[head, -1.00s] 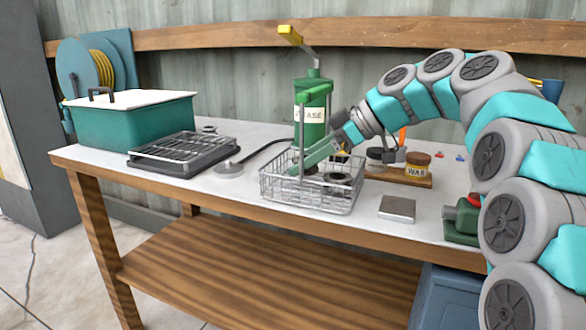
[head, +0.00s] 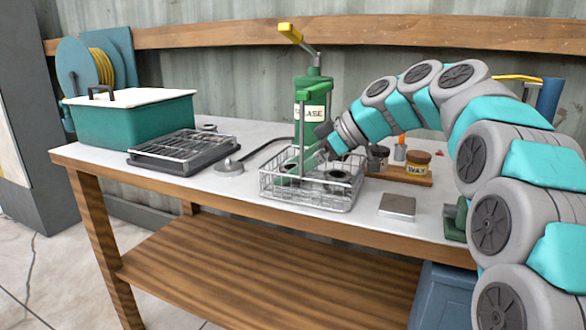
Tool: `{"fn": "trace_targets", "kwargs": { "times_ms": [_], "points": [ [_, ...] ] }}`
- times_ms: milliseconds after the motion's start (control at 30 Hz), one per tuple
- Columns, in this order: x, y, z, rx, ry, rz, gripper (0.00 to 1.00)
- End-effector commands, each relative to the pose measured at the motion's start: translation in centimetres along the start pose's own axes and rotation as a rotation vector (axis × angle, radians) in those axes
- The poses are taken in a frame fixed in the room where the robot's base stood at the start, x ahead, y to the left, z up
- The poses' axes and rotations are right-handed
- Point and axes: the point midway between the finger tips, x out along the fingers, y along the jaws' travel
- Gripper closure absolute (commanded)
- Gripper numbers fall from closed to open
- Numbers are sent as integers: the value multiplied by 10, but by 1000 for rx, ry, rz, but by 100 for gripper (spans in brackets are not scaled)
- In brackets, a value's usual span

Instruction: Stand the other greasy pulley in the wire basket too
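The wire basket (head: 312,203) stands near the front edge of the bench. A dark, round, pulley-like shape (head: 337,177) shows inside its right part. Another dark shape is partly visible through the wires at the left, too small to identify surely. My gripper (head: 296,172) reaches from the right down into the left part of the basket. I cannot tell whether the fingers are apart or hold a pulley.
The green grease pump (head: 311,116) stands just behind the basket. A dark rack tray (head: 181,154) and a teal lidded tank (head: 132,122) are at left. A wax jar (head: 417,163) sits on a wooden board at right. A flat grey block (head: 397,206) lies in front.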

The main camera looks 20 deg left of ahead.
Motion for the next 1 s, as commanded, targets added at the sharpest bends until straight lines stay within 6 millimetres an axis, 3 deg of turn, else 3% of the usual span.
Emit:
{"fn": "trace_targets", "kwargs": {
  "times_ms": [367, 700, 1000],
  "points": [
    [-9, 1, -2, -1, 1, 2, 1],
    [-69, 1, -3, -3, 3, 5, 1],
    [-107, 1, -4, 2, 0, 0, 1]
  ]
}}
